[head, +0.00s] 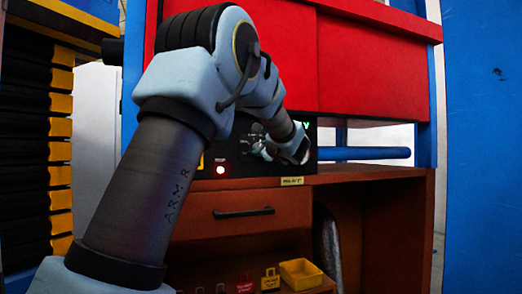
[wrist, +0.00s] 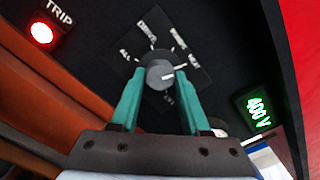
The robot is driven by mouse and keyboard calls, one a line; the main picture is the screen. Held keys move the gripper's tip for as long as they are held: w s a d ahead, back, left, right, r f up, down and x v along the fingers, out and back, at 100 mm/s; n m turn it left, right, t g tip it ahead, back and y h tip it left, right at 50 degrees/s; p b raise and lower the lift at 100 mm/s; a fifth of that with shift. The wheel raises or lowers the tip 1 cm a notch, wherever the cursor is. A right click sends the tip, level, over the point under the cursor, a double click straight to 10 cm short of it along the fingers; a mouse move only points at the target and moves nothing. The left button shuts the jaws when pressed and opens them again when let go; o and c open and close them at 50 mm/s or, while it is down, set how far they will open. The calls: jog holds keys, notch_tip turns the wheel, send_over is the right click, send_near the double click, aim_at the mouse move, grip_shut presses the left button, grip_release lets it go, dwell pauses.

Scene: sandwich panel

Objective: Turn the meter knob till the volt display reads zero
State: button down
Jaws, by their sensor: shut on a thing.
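The meter knob (wrist: 158,72) is a grey round knob on a dark square plate with white position marks, in the wrist view. My gripper (wrist: 160,78) has its two teal fingers on either side of the knob and is shut on it. The volt display (wrist: 258,110) glows green at the right and reads 400 V. In the head view my gripper (head: 263,150) is at the black panel, and my arm hides most of the knob there. Only a green "V" of the display (head: 306,124) shows beside my wrist.
A red TRIP lamp (wrist: 41,33) is lit left of the knob; it also shows in the head view (head: 221,170). A brown drawer (head: 245,212) is below the panel. Red cabinet doors (head: 370,65) are above. Yellow and red items stand on the lower shelf.

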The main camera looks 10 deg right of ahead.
dwell(0.3)
jog(key=shift+c, duration=1.9)
grip_release()
jog(key=s+d+b, duration=0.1)
jog(key=s+b, duration=0.1)
jog(key=s, duration=0.8)
jog(key=shift+s+d, duration=0.2)
jog(key=shift+s, duration=0.2)
